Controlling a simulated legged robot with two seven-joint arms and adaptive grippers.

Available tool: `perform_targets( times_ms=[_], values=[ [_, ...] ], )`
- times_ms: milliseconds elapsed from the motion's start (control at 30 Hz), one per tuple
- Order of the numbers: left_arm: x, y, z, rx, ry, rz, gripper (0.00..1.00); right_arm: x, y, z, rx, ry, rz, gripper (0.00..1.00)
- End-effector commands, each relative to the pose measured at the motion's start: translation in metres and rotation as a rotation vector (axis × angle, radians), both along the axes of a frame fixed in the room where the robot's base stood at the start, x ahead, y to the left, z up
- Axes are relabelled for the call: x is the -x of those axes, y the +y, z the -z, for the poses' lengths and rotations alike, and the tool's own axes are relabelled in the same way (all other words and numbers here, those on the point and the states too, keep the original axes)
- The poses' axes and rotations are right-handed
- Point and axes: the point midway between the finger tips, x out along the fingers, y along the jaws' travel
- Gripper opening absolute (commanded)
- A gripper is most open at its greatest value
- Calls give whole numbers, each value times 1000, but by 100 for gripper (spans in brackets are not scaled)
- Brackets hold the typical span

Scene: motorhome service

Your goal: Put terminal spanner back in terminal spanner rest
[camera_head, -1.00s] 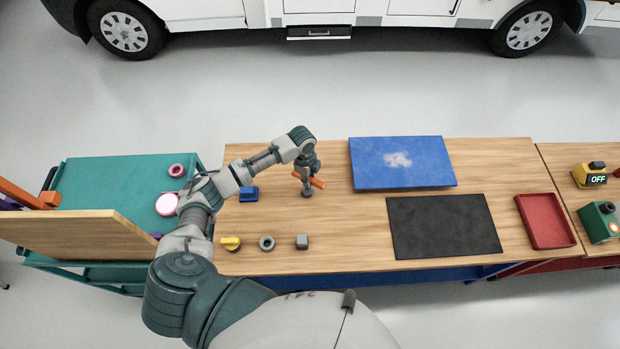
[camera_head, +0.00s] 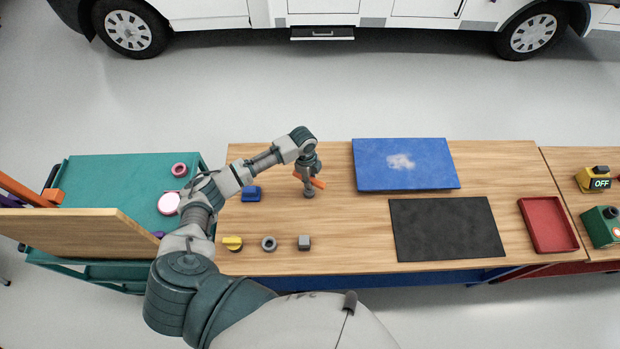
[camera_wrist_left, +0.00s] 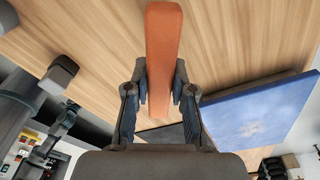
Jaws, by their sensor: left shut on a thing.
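An orange bar, which I take to be the terminal spanner (camera_head: 316,183), is in my left gripper (camera_head: 308,182). In the left wrist view the orange bar (camera_wrist_left: 163,60) stands between the two dark fingers (camera_wrist_left: 160,88), which are shut on it. In the head view it is tilted, just above the wooden bench or touching it; I cannot tell which. A small blue block (camera_head: 251,194) lies on the bench to the left of the gripper. I cannot tell which object is the terminal spanner rest. My right gripper is not in view.
A blue panel (camera_head: 430,170), a black mat (camera_head: 445,228) and a red tray (camera_head: 548,225) are to the right. A yellow part (camera_head: 232,243), a grey ring (camera_head: 268,243) and a grey block (camera_head: 304,242) line the front edge. Bare wood lies around the gripper.

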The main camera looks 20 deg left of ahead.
Motion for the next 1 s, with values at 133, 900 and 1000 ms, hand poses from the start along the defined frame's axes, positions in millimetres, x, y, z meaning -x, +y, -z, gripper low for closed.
perform_targets(
  times_ms=[133, 900, 1000],
  values=[
    [0, 0, 5, 1, -1, 0, 0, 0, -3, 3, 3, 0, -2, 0],
    [0, 0, 17, 0, 0, 0, 53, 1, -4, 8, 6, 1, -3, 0],
    [0, 0, 17, 0, 1, 0, 53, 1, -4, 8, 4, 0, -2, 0]
  ],
)
